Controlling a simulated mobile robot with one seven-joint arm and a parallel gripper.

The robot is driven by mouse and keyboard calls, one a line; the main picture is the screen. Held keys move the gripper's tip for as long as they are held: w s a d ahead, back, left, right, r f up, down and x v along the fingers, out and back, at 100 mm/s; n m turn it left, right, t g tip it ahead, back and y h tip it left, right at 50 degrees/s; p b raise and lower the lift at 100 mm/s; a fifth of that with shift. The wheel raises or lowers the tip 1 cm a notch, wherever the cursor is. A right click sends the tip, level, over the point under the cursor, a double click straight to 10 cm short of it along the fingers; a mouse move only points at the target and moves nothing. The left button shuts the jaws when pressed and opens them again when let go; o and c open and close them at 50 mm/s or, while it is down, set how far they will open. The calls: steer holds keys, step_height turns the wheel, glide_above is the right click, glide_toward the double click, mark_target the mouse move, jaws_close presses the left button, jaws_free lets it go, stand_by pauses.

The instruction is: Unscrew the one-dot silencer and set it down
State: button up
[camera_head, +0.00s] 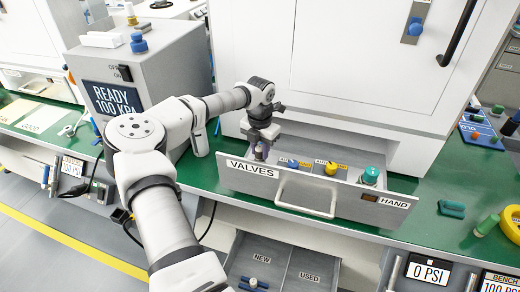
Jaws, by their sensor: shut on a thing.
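The open drawer labelled VALVES (335,213) juts out from the white press cabinet. My gripper (261,152) points down into its left end, shut on a small part that I take for the one-dot silencer. The fingers mostly hide this part, and no dot mark can be made out. Whether it is still seated on its valve or clear of it cannot be told. To its right in the drawer are a blue valve part (293,163), a yellow knob (331,168) and a teal round knob (370,175).
A grey READY 100 KPA box (165,72) stands left of my arm. A green block (451,209) and yellow roll (486,225) lie on the right bench.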

steer(key=shift+n, duration=0.5)
steer(key=shift+n, duration=0.9)
steer(key=shift+n+b, duration=0.3)
steer(key=shift+n, duration=0.5)
steer(key=shift+n, duration=0.9)
steer(key=o, duration=0.6)
steer(key=shift+c, duration=0.2)
